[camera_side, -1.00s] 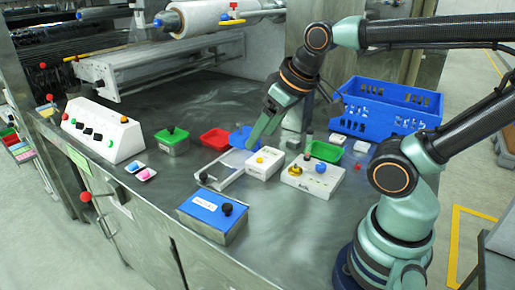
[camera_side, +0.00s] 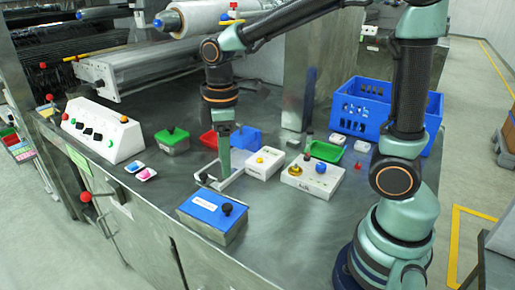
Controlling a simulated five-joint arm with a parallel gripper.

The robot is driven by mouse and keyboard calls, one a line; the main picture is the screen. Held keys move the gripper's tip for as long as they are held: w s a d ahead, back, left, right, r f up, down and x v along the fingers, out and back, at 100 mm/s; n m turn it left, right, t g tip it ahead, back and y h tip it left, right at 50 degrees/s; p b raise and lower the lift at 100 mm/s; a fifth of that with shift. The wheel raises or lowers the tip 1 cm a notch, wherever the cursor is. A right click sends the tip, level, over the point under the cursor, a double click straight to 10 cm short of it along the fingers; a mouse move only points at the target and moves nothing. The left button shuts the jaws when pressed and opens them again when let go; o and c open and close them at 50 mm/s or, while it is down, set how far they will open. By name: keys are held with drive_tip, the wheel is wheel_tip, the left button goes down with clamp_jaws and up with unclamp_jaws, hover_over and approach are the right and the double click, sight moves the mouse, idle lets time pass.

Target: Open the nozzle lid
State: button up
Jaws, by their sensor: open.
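My gripper (camera_side: 224,172) points straight down over the pale flat frame (camera_side: 232,183) with a black knob at its left end. Its jaws are open, seen nearly edge-on, and nothing shows between them. I cannot tell whether the tips touch the frame. No part is clearly recognisable as the nozzle lid. A white box (camera_side: 312,182) with a brass fitting (camera_side: 295,170) and a blue knob (camera_side: 321,168) stands to the right of my gripper. A white box with a yellow knob (camera_side: 260,160) stands between them.
A blue-lidded box (camera_side: 205,207) with a black knob stands in front. A blue crate (camera_side: 362,109) is at back right.

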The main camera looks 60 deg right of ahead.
sight(226, 205)
wheel_tip(226, 205, down, 12)
drive_tip(key=shift+w+a+f, duration=0.1)
drive_tip(key=shift+a+f, duration=0.05)
drive_tip(key=shift+f, duration=0.1)
idle(0.4)
clamp_jaws()
idle(1.3)
